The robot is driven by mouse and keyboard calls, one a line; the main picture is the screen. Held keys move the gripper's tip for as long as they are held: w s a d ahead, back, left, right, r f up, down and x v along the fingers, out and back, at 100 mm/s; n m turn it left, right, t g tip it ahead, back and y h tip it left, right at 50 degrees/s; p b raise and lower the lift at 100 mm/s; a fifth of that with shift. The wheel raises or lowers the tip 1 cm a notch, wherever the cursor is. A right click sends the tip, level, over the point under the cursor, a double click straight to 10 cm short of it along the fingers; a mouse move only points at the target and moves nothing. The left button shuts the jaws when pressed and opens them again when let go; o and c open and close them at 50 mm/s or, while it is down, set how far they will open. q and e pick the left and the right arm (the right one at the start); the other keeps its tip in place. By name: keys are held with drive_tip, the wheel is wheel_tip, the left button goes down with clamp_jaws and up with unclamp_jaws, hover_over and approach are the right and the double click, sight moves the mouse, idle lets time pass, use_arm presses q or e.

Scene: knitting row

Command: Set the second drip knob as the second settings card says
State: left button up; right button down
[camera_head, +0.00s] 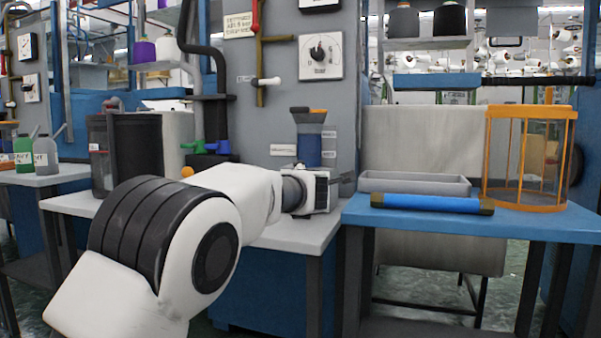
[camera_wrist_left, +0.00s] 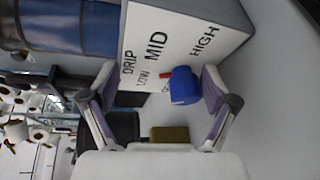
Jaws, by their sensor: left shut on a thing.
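My left gripper (camera_wrist_left: 160,80) is at a white drip box (camera_wrist_left: 222,20) marked DRIP, LOW, MID and HIGH, with one more label partly hidden. A blue drip knob (camera_wrist_left: 184,86) with a red pointer sits between its fingers, closer to the right finger in the left wrist view. The gripper is shut on this knob. The pointer is on the knob's left side, near LOW and MID; its exact setting is unclear. In the head view the gripper (camera_head: 342,184) reaches the bench; my wrist hides the knob. A card (camera_head: 240,25) on the grey panel is too small to read surely. My right gripper is out of view.
To the right, a blue table (camera_head: 500,222) carries a grey tray (camera_head: 414,184), a blue roll (camera_head: 425,203) and an orange cage (camera_head: 530,155). A dark cylinder (camera_head: 137,150) stands left.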

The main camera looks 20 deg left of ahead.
use_arm(q)
drive_tip(key=s+r, duration=0.1)
drive_tip(key=r, duration=0.1)
drive_tip(key=shift+s+a+r, duration=0.1)
drive_tip(key=shift+s+r, duration=0.2)
drive_tip(key=shift+s, duration=0.05)
drive_tip(key=shift+c, duration=0.3)
drive_tip(key=s+r, duration=0.1)
drive_tip(key=s, duration=0.1)
drive_tip(key=s+r, duration=0.1)
drive_tip(key=shift+s+r, duration=0.15)
drive_tip(key=shift+s, duration=0.2)
drive_tip(key=shift+c, duration=1.2)
drive_tip(key=shift+f+v, duration=0.15)
drive_tip(key=shift+v, duration=0.65)
drive_tip(key=shift+f+v, duration=0.1)
drive_tip(key=shift+v, duration=0.7)
